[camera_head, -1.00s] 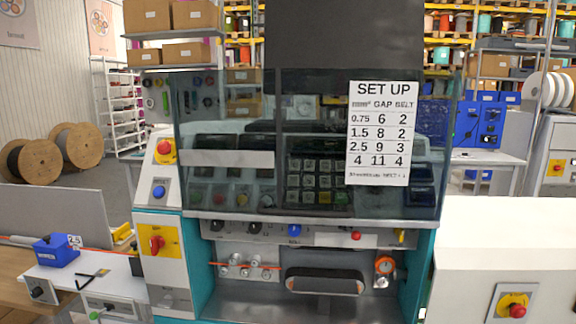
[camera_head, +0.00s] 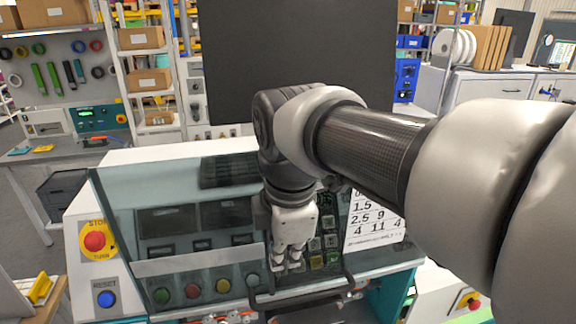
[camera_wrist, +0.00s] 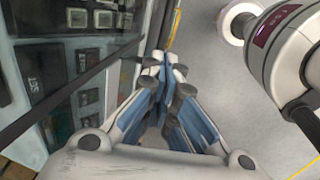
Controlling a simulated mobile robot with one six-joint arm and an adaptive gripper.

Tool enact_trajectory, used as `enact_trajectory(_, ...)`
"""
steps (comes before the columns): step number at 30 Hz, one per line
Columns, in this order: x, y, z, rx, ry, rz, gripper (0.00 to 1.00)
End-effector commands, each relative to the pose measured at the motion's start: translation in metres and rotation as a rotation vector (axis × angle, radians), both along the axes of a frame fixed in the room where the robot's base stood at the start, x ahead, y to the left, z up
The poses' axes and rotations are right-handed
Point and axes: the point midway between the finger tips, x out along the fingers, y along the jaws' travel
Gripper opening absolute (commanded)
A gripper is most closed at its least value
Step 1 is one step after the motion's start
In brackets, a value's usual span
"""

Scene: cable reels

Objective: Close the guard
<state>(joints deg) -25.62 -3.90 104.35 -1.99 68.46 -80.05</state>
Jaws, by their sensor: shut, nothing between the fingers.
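The guard (camera_head: 120,215) is a clear, dark-tinted panel on the machine, with a set-up sheet (camera_head: 375,222) at its right. It slopes over the control buttons, which show through it. A black bar handle (camera_head: 345,293) runs along its lower front edge. I cannot tell whether the guard is fully down. My gripper (camera_head: 288,266) points down in front of the panel, just above the handle. Its fingers are shut and empty. In the wrist view the fingertips (camera_wrist: 165,70) are together beside the dark panel edge; contact is unclear. My arm hides part of the panel and sheet.
A red stop knob (camera_head: 95,241) and a blue reset button (camera_head: 106,299) are on the machine's left side. A large black board (camera_head: 300,45) stands behind. Shelves and a bench are at the back left. Grey floor (camera_wrist: 215,75) shows in the wrist view.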

Motion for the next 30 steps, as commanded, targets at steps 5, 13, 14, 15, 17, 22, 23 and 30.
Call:
enact_trajectory(5, 0.003, 0.000, -0.024, -0.002, 0.005, 0.000, 0.00)
enact_trajectory(13, 0.014, 0.003, -0.082, -0.002, 0.005, -0.002, 0.00)
enact_trajectory(14, 0.015, 0.003, -0.088, -0.002, 0.006, -0.002, 0.00)
enact_trajectory(15, 0.016, 0.004, -0.095, -0.002, 0.006, -0.003, 0.00)
enact_trajectory(17, 0.019, 0.004, -0.106, -0.002, 0.005, -0.003, 0.00)
enact_trajectory(22, 0.023, 0.006, -0.127, -0.001, 0.003, -0.003, 0.00)
enact_trajectory(23, 0.024, 0.006, -0.129, 0.000, 0.002, -0.003, 0.00)
enact_trajectory(30, 0.025, 0.006, -0.137, 0.000, 0.001, -0.003, 0.00)
